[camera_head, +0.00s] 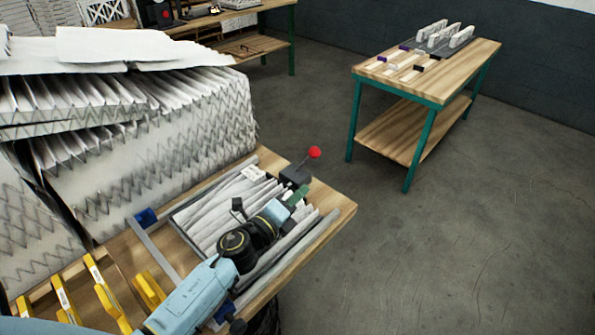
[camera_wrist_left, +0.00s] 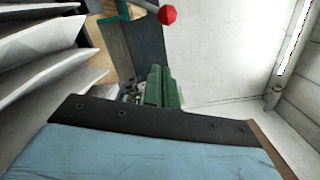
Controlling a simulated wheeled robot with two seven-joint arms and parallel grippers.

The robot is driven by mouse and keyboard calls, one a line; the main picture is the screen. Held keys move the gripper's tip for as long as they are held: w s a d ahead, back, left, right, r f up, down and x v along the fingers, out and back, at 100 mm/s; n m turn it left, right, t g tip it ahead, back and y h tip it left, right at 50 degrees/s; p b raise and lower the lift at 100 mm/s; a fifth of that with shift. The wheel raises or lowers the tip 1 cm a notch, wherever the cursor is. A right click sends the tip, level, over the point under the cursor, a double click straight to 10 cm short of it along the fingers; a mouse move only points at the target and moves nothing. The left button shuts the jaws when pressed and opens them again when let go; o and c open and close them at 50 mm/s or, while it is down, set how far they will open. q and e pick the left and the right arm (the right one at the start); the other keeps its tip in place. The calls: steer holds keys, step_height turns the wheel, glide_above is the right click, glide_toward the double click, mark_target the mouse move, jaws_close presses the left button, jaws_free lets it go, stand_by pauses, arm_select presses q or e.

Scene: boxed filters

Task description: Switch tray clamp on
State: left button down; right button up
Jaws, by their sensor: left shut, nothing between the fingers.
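The tray clamp is a dark block (camera_head: 295,175) at the far right corner of the tray (camera_head: 184,236), with a thin lever ending in a red ball (camera_head: 314,152). The lever leans up and to the right. The red ball also shows at the top of the left wrist view (camera_wrist_left: 168,15). A white pleated filter (camera_head: 208,218) lies in the tray. My left gripper (camera_head: 299,194), with green fingers, reaches over the tray just short of the clamp block, below the ball. It is shut and empty, apart from the ball. Its fingers show in the wrist view (camera_wrist_left: 163,87).
Large stacked pleated filters (camera_head: 150,150) rise on the left, close to the workbench (camera_head: 342,208). Yellow-handled items (camera_head: 108,300) stand at the front left. A second wooden table (camera_head: 440,85) stands back right. The floor right of the workbench is clear.

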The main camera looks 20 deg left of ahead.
mark_target(306, 161)
arm_select(q)
steer(key=shift+a+r+n+y, duration=0.15)
steer(key=shift+a+r, duration=0.05)
steer(key=shift+a, duration=0.3)
steer(key=shift+a+r+n+y, duration=0.15)
steer(key=shift+a+r, duration=0.05)
steer(key=shift+a, duration=0.25)
steer(key=x, duration=1)
steer(key=shift+r, duration=0.15)
